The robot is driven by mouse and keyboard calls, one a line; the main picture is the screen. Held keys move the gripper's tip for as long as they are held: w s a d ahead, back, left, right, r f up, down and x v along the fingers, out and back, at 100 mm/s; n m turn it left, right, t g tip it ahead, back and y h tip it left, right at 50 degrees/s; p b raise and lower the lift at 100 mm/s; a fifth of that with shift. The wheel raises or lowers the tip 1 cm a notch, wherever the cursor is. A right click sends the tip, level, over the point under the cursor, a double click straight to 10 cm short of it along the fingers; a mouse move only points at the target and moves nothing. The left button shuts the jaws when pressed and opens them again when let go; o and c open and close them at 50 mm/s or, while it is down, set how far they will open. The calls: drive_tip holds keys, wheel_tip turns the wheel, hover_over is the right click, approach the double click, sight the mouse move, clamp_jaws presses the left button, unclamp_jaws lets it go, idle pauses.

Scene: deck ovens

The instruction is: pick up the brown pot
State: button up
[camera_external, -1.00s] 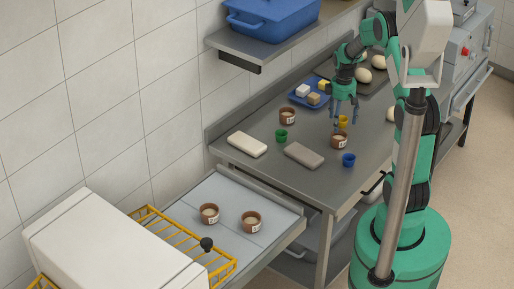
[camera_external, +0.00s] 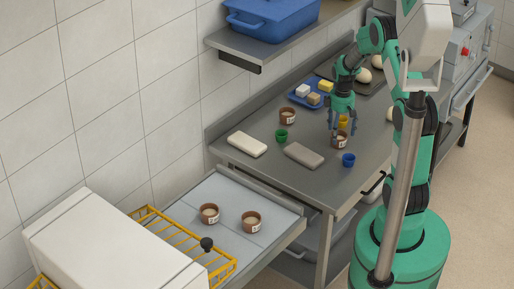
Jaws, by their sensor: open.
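A brown pot (camera_external: 340,142) with a pale top and a white label stands on the steel table, under my gripper. My gripper (camera_external: 337,128) is open and points down, its fingers low around or just beside this pot; I cannot tell whether they touch it. A second brown pot (camera_external: 287,116) stands farther back on the table. Two more brown pots, one on the left (camera_external: 209,213) and one on the right (camera_external: 251,221), stand on the grey lower surface in front.
A white block (camera_external: 247,144) and a grey block (camera_external: 304,155) lie nearer. A blue tray (camera_external: 297,99) with small blocks and a dark tray with dough pieces (camera_external: 364,76) lie behind.

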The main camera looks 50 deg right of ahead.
drive_tip(key=shift+f, duration=1.15)
drive_tip(key=c, duration=1.4)
